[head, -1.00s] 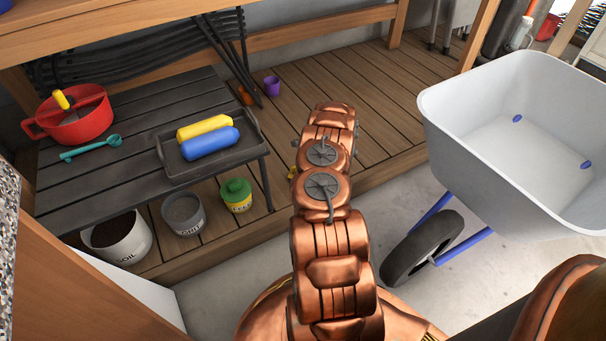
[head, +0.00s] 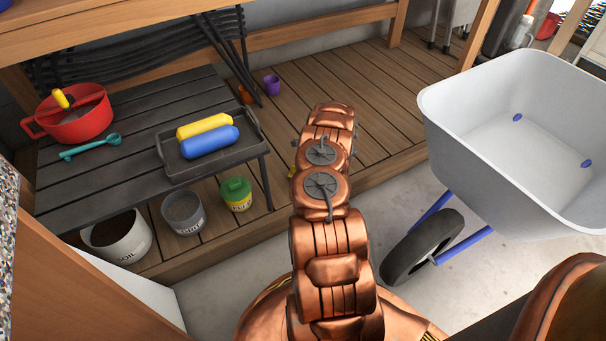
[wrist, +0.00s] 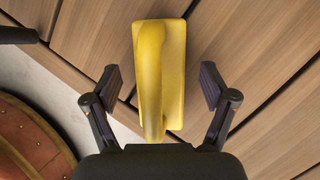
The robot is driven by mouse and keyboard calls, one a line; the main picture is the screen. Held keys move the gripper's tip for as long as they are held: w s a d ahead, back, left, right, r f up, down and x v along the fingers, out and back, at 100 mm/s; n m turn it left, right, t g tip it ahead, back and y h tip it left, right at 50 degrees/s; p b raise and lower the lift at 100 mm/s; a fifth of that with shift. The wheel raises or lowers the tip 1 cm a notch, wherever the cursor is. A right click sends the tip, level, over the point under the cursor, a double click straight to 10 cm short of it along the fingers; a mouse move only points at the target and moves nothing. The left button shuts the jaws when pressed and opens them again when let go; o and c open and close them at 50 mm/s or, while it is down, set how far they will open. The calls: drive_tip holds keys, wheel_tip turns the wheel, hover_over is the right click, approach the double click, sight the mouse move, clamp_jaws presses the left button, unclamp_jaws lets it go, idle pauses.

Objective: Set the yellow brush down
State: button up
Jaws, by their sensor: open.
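The yellow brush (wrist: 160,70) is in the wrist view, with its curved handle towards me and its flat block over the wooden deck (wrist: 240,60). It appears to lie on the boards. My gripper (wrist: 161,84) is open, with one finger on each side of the brush and a visible gap on both sides.
A dark slatted bench (head: 95,185) at left bears a red pot (head: 75,128), a teal spoon (head: 90,147), and a tray (head: 175,172) with yellow and blue rolls. Pots stand below it. A wheelbarrow (head: 470,130) is at right. Deck boards behind my arm are mostly clear.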

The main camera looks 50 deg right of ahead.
drive_tip(key=v, duration=1.2)
idle(0.5)
clamp_jaws()
idle(0.6)
idle(0.5)
drive_tip(key=shift+r, duration=0.1)
idle(0.4)
drive_tip(key=p+v, duration=0.8)
drive_tip(key=v, duration=0.4)
drive_tip(key=shift+p, duration=0.3)
idle(0.7)
drive_tip(key=shift+s+d, duration=0.1)
drive_tip(key=shift+s, duration=0.05)
idle(0.5)
